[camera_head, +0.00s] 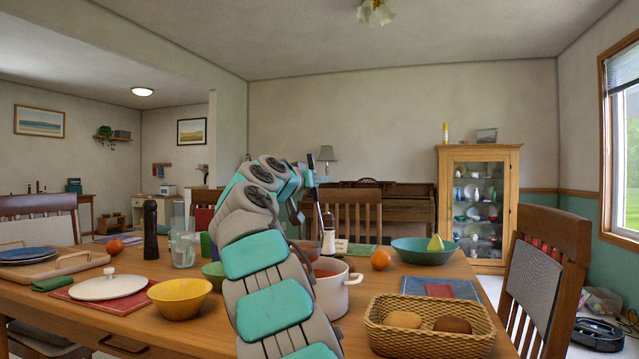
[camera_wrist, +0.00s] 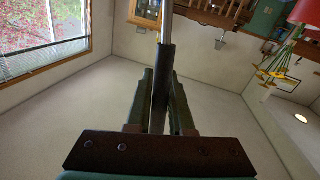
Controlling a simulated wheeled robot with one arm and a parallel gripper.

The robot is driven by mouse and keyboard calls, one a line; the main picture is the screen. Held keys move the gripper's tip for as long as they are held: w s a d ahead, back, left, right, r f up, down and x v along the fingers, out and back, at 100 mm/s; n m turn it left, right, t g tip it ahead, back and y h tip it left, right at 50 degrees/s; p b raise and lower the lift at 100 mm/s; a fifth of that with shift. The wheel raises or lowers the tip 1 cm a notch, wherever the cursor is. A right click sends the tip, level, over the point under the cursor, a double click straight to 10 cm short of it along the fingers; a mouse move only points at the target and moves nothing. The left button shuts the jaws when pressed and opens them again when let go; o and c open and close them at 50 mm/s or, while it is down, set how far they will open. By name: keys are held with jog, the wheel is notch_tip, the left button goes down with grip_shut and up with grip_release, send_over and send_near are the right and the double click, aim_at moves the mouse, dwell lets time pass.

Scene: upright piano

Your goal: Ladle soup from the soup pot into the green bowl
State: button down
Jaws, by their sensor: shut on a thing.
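The white soup pot (camera_head: 333,292) stands on the table just right of my arm, which hides its left side; reddish soup shows inside. A small green bowl (camera_head: 211,270) sits left of my arm, partly hidden by it. A larger teal-green bowl (camera_head: 408,254) with a pear stands at the back right. My gripper (camera_head: 316,182) is raised above the table behind the pot. In the wrist view, my gripper (camera_wrist: 162,85) is shut on the ladle's dark handle (camera_wrist: 163,62), with its metal shaft (camera_wrist: 167,22) beyond. I cannot make out the ladle's bowl.
An orange (camera_head: 380,260) and bread basket (camera_head: 431,325) are right. Chairs surround the table.

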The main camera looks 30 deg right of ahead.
notch_tip(320, 180, up, 4)
jog(key=p, duration=0.3)
dwell(0.5)
